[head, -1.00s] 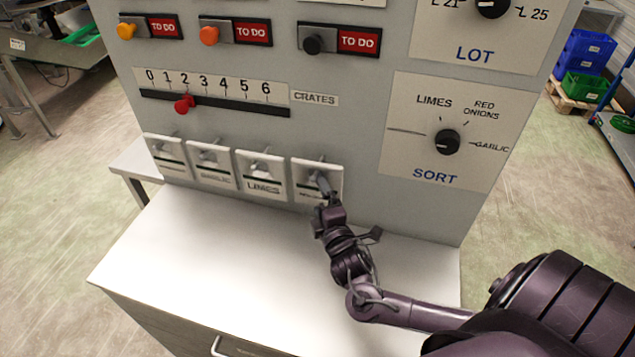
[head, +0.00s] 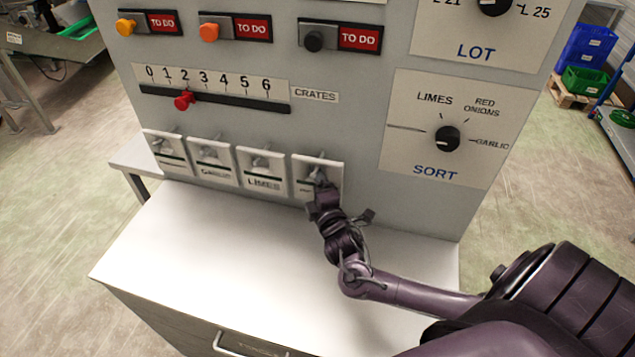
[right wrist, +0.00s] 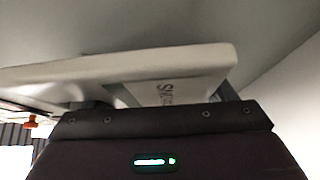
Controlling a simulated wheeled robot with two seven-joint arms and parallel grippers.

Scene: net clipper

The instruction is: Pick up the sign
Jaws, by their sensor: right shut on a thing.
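Several white signs hang in a row low on the grey panel. The rightmost sign (head: 334,176) is at my right gripper (head: 319,184), and its lettering is mostly hidden by the gripper. My right gripper is shut on this sign at its front. In the right wrist view the sign's pale thick edge (right wrist: 190,62) and a bit of its lettering show just beyond the gripper (right wrist: 160,120). I cannot tell whether the sign is clear of its hook. My left gripper is not in view.
A limes sign (head: 262,184) hangs close to the left. Below is a bare white counter (head: 215,250). Above are a crates slider with a red knob (head: 184,101) and, at right, the sort dial (head: 447,139). Blue and green crates (head: 585,65) stand in the background.

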